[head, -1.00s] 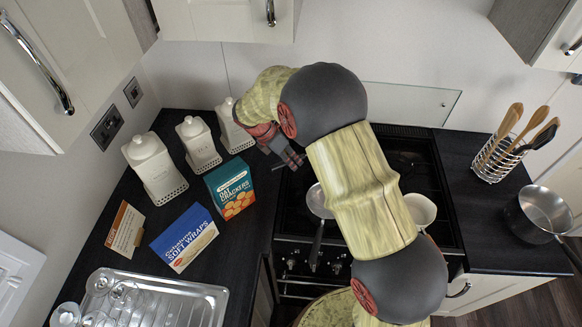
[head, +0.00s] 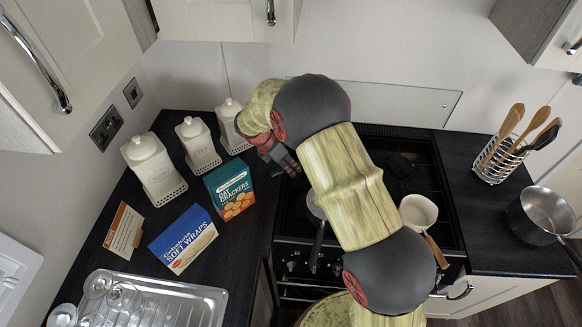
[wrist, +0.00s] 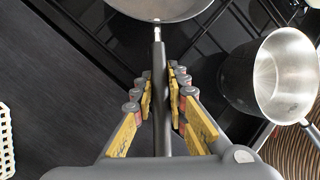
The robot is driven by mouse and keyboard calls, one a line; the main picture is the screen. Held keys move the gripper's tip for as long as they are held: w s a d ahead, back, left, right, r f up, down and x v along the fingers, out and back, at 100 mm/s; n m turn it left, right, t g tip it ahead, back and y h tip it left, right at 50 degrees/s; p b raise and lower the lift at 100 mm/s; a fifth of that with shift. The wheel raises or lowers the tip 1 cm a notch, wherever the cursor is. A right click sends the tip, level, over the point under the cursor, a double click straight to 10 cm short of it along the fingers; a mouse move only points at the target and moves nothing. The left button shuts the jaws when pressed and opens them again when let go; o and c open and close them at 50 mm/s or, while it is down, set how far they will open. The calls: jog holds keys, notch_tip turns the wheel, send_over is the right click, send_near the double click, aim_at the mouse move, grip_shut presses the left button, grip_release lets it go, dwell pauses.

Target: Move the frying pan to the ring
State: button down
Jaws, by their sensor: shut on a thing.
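The frying pan (wrist: 158,8) shows in part at the top of the wrist view, with its dark handle (wrist: 158,65) running down toward me. My gripper (wrist: 163,80) is shut on that handle, one finger on each side. In the head view my gripper (head: 288,163) is at the left edge of the black hob (head: 450,195), near the back. The frying pan is hidden behind my arm there. A bare ring (head: 402,168) shows at the back right of the hob. My arm covers much of the hob's middle.
A steel saucepan (wrist: 285,78) is close to the right of my gripper, on the front left of the hob. A cream pan (head: 418,211) stands front right. White canisters (head: 198,145) and a cracker box (head: 230,188) stand left. A utensil rack (head: 500,160) is right.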

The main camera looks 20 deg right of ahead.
jog(key=shift+f, duration=0.25)
jog(key=c, duration=1.8)
grip_release()
jog(key=shift+o, duration=0.2)
